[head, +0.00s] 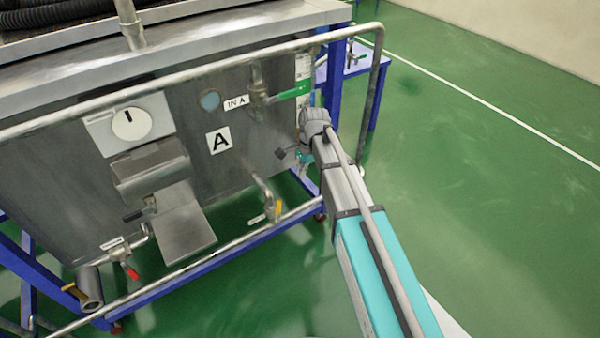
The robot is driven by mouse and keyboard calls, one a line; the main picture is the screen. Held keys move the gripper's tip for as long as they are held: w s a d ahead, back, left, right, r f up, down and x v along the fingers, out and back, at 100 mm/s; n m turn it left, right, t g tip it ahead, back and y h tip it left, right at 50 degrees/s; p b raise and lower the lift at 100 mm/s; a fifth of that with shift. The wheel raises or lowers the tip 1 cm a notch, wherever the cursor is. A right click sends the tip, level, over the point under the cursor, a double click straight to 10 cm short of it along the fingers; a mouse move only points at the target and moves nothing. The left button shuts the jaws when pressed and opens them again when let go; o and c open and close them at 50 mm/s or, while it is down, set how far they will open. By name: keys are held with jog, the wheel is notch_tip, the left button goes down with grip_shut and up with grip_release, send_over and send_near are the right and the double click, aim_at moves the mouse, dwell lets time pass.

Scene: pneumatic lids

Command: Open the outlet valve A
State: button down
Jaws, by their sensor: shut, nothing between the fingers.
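The tank's front panel (235,165) carries a large "A" label (219,141). A pipe with a yellow-handled valve (277,208) comes out low on the panel, with a small label (257,219) beside it that is too small to read. A red-handled valve (131,271) sits at the lower left, under another unreadable label (112,243). I cannot tell from the labels which one is outlet A. My gripper (281,153) is at the panel's right side, above the yellow-handled valve and apart from it. It looks shut and empty.
A green-handled valve (290,91) is beside the "IN A" label (236,103), above my gripper. A metal rail (200,72) runs across the front and down the right side, close to my arm. Green floor (470,150) is free to the right.

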aim_at(279, 207)
jog(key=shift+r, duration=0.25)
jog(key=shift+w+d+f, duration=0.1)
jog(key=shift+d, duration=0.05)
jog(key=shift+d+f+g+y+b, duration=0.15)
jog(key=shift+d+g+y+b, duration=0.15)
jog(key=shift+d+y+b, duration=0.15)
jog(key=shift+a, duration=0.15)
jog(key=shift+f, duration=0.1)
jog(key=s+a+f+b, duration=0.4)
jog(key=a+f+b, duration=0.1)
jog(key=f+b, duration=0.4)
jog(key=shift+s+a, duration=0.2)
jog(key=shift+a, duration=0.1)
dwell(0.9)
